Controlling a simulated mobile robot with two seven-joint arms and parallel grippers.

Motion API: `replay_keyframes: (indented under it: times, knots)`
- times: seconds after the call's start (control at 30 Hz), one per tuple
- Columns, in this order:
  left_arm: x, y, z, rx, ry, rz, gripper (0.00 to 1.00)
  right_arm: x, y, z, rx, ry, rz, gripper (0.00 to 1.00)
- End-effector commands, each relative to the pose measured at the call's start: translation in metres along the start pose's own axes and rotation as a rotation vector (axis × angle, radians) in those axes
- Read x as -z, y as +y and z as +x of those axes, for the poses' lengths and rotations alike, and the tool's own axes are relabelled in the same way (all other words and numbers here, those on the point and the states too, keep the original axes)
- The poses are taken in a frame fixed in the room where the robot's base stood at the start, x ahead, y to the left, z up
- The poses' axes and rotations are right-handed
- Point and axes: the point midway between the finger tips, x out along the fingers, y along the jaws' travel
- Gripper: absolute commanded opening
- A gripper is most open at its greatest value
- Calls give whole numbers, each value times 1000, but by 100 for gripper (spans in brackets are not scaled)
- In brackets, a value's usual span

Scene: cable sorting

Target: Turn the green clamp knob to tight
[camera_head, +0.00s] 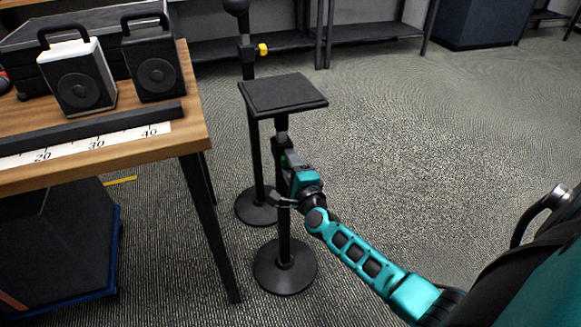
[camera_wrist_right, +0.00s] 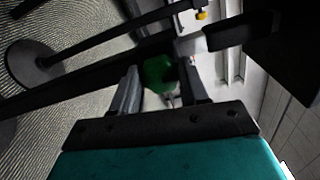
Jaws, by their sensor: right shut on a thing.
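The green clamp knob (camera_wrist_right: 158,74) sits between the two fingers of my right gripper (camera_wrist_right: 160,84) in the wrist view, and the fingers are shut on it. In the head view a small bit of the green knob (camera_head: 284,161) shows beside my right gripper (camera_head: 284,172), on the black post of a stand (camera_head: 283,233). The post carries a flat square black top plate (camera_head: 283,93). Much of the knob is hidden by the gripper, and I cannot tell how tight it is. My left gripper is not in view.
A second black stand with a yellow knob (camera_head: 262,50) is just behind. The carpet to the right is clear. Shelves line the back.

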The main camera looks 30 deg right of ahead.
Motion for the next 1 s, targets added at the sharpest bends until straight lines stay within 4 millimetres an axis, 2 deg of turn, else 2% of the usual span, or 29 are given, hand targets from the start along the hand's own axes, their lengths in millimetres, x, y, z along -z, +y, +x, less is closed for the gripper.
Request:
replay_keyframes:
  times: [0.57,0.6,0.87,1.0]
  knots:
    - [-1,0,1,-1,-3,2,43,2,-1,0,2,5,39,14]
    - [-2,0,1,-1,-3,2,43,2,-1,0,2,5,39,45]
    - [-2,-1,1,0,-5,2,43,1,-1,0,1,2,37,70]
    - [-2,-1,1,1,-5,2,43,1,0,0,1,2,36,70]
